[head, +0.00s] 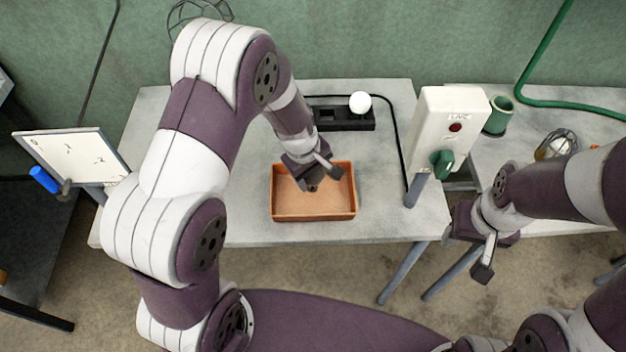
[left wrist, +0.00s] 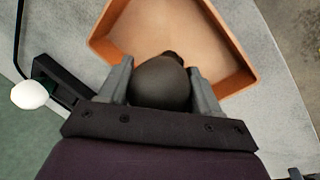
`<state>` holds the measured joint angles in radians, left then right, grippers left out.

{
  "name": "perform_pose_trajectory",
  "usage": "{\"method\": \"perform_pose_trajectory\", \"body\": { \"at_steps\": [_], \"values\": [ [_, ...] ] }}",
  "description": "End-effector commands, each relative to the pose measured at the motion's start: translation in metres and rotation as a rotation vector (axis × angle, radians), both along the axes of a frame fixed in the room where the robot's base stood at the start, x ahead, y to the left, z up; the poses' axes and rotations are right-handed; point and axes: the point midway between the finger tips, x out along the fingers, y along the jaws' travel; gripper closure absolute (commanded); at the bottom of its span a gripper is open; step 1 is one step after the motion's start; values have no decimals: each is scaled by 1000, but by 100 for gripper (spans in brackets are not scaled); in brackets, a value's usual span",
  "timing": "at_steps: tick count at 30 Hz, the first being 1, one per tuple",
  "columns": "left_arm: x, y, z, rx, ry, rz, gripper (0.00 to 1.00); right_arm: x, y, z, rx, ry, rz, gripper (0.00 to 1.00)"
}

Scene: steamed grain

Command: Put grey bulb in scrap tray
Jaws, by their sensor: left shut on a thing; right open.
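The grey bulb (left wrist: 161,82) sits between the two fingers of my left gripper (left wrist: 161,88), which is shut on it. In the head view my left gripper (head: 318,178) hangs over the orange scrap tray (head: 314,218), and the bulb is mostly hidden there. The tray also shows in the left wrist view (left wrist: 100,45), behind the bulb, and its visible floor is bare. I cannot tell the bulb's exact height above the tray floor. My right gripper (head: 484,258) is open and empty, off the table's front edge at the right.
A white bulb (head: 360,102) stands on a black socket block (head: 345,118) behind the tray. A white switch box (head: 448,125) with a red button and green knob stands right. A green cup (head: 498,116) and a caged lamp (head: 557,145) are farther right. The table's left side is clear.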

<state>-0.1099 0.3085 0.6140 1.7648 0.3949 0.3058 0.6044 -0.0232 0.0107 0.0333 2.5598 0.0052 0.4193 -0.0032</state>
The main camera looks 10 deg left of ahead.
Motion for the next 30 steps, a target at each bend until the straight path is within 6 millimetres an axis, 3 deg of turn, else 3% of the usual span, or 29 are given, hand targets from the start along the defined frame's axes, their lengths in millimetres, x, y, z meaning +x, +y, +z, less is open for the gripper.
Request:
{"method": "perform_pose_trajectory", "body": {
  "at_steps": [1,4,16,17,18,19,26,30],
  "values": [
    [-2,0,-13,1,6,-1,68,0,0,-3,0,0,0,51],
    [-1,0,-26,0,3,1,68,0,0,-5,0,0,0,51],
    [-1,0,-32,0,1,0,68,0,0,-9,0,0,0,51],
    [-1,0,-31,0,1,0,30,0,0,-8,0,0,0,51],
    [-1,0,-31,0,1,0,17,0,0,-8,0,0,0,51],
    [-1,0,-31,0,1,0,11,0,0,-8,0,0,0,51],
    [-1,0,-30,0,1,0,11,0,0,-8,0,0,0,51],
    [-1,0,-19,0,-1,0,11,0,0,-2,0,0,0,51]
  ]
}}
